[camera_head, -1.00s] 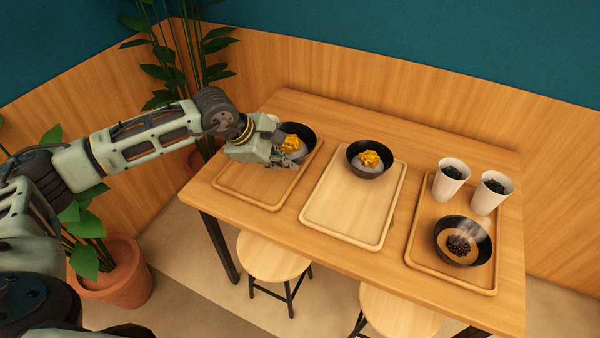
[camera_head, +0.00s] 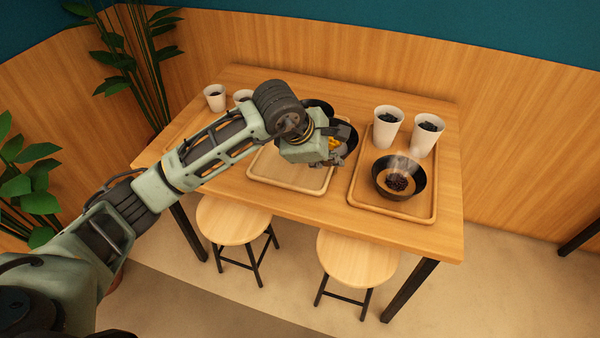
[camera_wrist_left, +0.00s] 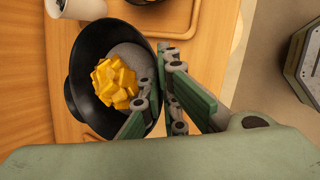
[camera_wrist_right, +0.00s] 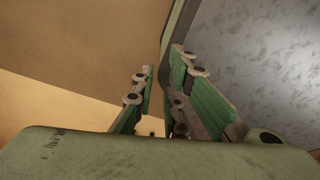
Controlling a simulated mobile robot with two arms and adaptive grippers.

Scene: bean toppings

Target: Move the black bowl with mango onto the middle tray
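My left gripper (camera_head: 342,146) is shut on the rim of a black bowl (camera_head: 351,143) with yellow mango cubes (camera_head: 334,143). In the left wrist view the bowl (camera_wrist_left: 83,78) hangs from the fingers, with mango (camera_wrist_left: 115,83) and a grey scoop inside. It is held near the right edge of the middle tray (camera_head: 262,165); its height is hard to tell. Another black bowl (camera_head: 318,104) shows behind my wrist at the back of the middle tray, mostly hidden. My right gripper (camera_wrist_right: 158,80) is empty, fingers apart, away from the table.
The right tray (camera_head: 424,212) holds two white cups (camera_head: 387,127) and a steaming black bowl (camera_head: 399,177). The left tray (camera_head: 178,140) is partly hidden by my arm; white cups (camera_head: 215,97) stand there. The middle tray's front is clear. Stools (camera_head: 233,220) stand in front.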

